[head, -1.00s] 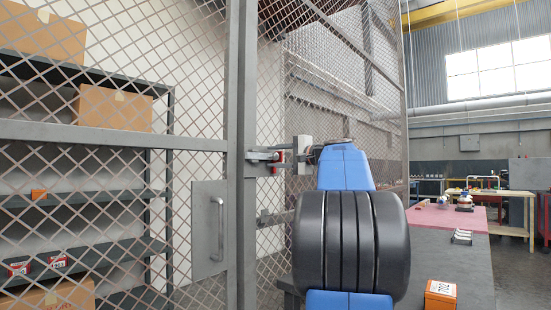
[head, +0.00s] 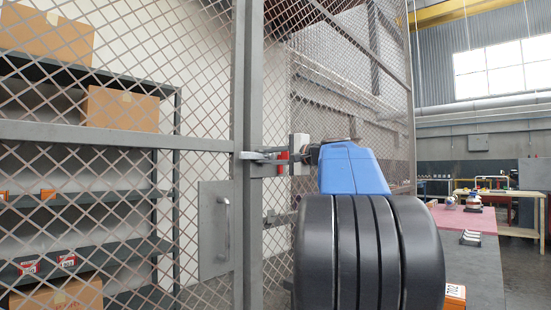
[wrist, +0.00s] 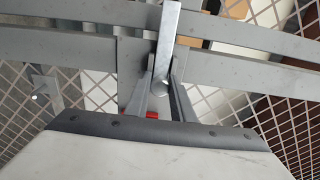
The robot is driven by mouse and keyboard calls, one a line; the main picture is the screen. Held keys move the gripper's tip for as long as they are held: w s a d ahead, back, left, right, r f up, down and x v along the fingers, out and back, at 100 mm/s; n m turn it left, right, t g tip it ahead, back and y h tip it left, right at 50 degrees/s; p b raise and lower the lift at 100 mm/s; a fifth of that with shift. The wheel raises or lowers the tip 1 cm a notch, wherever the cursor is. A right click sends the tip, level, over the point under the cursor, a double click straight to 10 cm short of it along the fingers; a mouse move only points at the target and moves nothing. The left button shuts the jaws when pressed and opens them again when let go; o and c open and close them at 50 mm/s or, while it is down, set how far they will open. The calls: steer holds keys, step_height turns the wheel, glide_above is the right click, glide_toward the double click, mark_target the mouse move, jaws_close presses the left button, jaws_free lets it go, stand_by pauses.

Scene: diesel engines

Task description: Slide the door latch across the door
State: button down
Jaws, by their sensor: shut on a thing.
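The door latch (head: 250,155) is a light grey bar at mid height on the mesh cage door's frame (head: 240,100). In the head view my gripper (head: 277,158) is at the post, right of the door edge. The arm's blue and black links hide the area below and right of it.
A plate with a pull handle (head: 216,230) is on the door below the latch. A red part (head: 283,160) sits just behind my fingers. Shelves with cardboard boxes (head: 122,110) stand behind the mesh. A workbench (head: 470,265) is at the right.

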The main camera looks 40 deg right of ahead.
steer(key=shift+a+f, duration=0.1)
steer(key=shift+a, duration=0.05)
steer(key=c, duration=1.5)
jaws_free()
steer(key=shift+a, duration=0.1)
steer(key=shift+c, duration=0.2)
steer(key=s+d, duration=0.1)
steer(key=s, duration=1.6)
steer(key=shift+s+d, duration=0.15)
steer(key=shift+d, duration=0.05)
